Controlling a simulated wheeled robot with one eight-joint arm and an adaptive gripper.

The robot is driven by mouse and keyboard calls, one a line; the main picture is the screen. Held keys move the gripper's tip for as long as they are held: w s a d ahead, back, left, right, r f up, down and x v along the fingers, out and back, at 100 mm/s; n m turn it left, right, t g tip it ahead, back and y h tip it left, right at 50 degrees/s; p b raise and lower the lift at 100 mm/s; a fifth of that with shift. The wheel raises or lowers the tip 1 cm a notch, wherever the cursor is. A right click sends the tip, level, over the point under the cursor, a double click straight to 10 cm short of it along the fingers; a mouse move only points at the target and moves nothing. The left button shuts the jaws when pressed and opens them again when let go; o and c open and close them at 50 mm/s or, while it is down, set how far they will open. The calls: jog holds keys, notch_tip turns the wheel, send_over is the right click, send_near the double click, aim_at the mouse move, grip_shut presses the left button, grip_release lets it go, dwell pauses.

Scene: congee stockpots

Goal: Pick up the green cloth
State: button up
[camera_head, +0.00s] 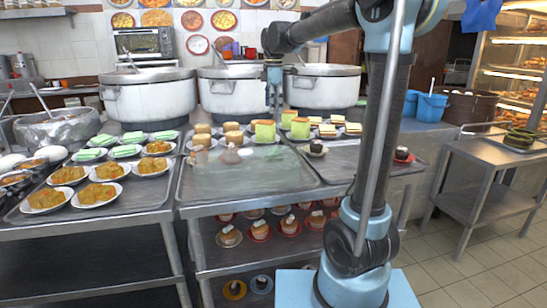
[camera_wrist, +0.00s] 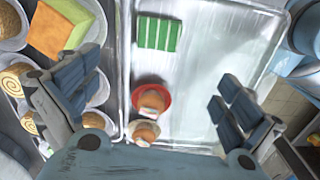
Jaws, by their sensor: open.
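In the wrist view, a green, pale-striped rectangle (camera_wrist: 158,33) that looks like the green cloth lies flat on a metal tray (camera_wrist: 200,60). It is ahead of my gripper (camera_wrist: 155,88), which is open and empty, its fingers wide apart. I cannot clearly make out this piece in the head view. There, my gripper (camera_head: 273,90) hangs over the back of the tables, in front of the pots. Several green folded pieces (camera_head: 125,151) sit on plates at the left in the head view; I cannot tell whether they are cloth or food.
Small round cakes, one on a red plate (camera_wrist: 150,97), stand near the green piece. Orange-and-green cakes (camera_wrist: 62,32) and rolls line the left side of the wrist view. Large stockpots (camera_head: 236,95) stand behind the tables. The middle tray (camera_head: 250,180) is largely clear in front.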

jog(key=shift+n, duration=0.6)
notch_tip(320, 180, down, 12)
jog(key=shift+f, duration=0.1)
jog(key=shift+w+f, duration=0.2)
jog(key=shift+f, duration=2.45)
jog(key=c, duration=1.2)
jog(key=shift+o, duration=0.2)
jog(key=shift+r, duration=0.1)
